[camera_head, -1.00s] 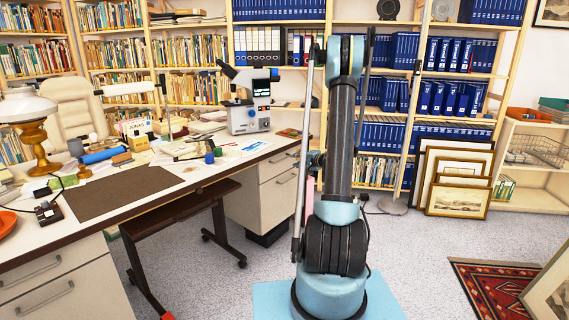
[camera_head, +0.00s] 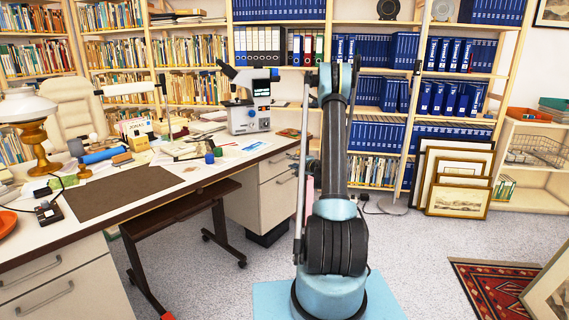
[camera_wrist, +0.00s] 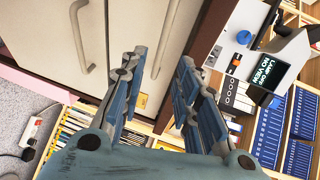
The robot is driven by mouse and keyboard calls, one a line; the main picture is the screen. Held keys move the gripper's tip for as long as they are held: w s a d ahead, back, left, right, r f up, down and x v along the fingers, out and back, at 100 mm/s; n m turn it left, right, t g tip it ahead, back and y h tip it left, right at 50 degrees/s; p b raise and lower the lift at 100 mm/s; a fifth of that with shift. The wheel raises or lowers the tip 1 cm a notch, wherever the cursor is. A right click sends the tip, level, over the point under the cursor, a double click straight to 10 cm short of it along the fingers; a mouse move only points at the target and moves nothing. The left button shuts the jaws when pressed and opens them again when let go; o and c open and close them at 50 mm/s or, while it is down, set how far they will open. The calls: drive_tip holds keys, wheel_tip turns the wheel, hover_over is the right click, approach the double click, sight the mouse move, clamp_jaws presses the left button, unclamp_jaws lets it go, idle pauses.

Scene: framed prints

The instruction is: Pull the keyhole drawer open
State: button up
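The right desk pedestal has two pale drawers with bar handles. In the head view, the upper drawer (camera_head: 274,167) sits just under the desk top and the lower drawer (camera_head: 277,197) below it. Both look closed. In the tilted wrist view, the upper drawer (camera_wrist: 140,25) is beside the dark desk edge, with its handle (camera_wrist: 167,38); the lower drawer's handle (camera_wrist: 79,35) is further left. My gripper (camera_wrist: 160,66) is open, its fingers apart. The upper handle's end shows between the fingertips; I cannot tell whether they touch it. I cannot make out a keyhole.
The desk top (camera_head: 125,190) holds papers, a lamp (camera_head: 28,122) and a microscope (camera_head: 248,100) near the pedestal. Framed prints (camera_head: 458,190) lean at the right. The floor right of my base is mostly clear.

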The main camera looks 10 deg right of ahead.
drive_tip(key=x, duration=0.9)
clamp_jaws()
